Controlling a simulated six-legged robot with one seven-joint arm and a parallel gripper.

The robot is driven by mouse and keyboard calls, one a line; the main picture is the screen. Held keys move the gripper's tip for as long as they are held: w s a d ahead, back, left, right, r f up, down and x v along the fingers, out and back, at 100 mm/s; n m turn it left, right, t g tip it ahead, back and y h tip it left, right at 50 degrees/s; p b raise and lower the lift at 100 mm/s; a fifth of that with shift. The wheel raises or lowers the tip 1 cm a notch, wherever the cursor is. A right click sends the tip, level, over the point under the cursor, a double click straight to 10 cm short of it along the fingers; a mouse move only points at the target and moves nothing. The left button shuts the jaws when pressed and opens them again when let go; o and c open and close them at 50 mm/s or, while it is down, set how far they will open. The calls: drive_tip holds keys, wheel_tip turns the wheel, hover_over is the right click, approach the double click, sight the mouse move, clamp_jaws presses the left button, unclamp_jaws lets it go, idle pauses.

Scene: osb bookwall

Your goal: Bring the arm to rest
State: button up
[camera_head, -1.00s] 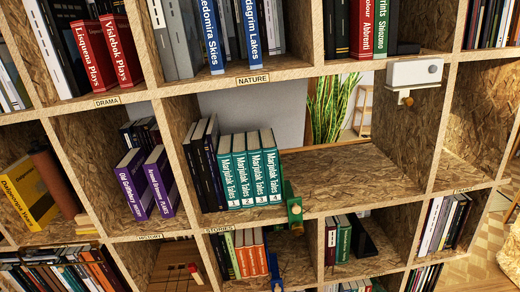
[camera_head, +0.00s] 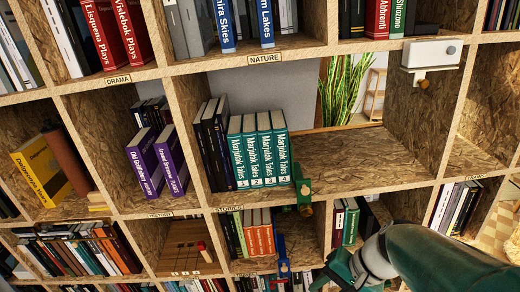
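My arm, teal with a pale grey joint, reaches in from the lower right corner in front of the bookwall. Its teal end, which seems to be my gripper (camera_head: 338,272), is at the bottom edge, in front of the lower shelves. The fingers are partly cut off by the frame, so I cannot tell whether they are open or shut. I see nothing clearly held in it.
The OSB bookwall (camera_head: 350,190) fills the view. Several teal Marjulak Tales books (camera_head: 258,150) stand left of a green clamp-like piece (camera_head: 303,190) on the shelf edge. A blue piece (camera_head: 284,265) is below. A white device (camera_head: 432,54) hangs upper right. The middle shelf's right side is bare.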

drive_tip(key=s+d+r+n+t+h, duration=0.1)
drive_tip(key=s+r+n+t+h, duration=0.2)
drive_tip(key=r, duration=0.7)
drive_tip(key=n+t+h, duration=0.1)
drive_tip(key=n+h, duration=0.1)
drive_tip(key=n, duration=0.1)
drive_tip(key=shift+s+d+r, duration=0.15)
drive_tip(key=shift+s, duration=0.05)
drive_tip(key=shift+c, duration=0.4)
clamp_jaws()
idle(0.5)
idle(0.4)
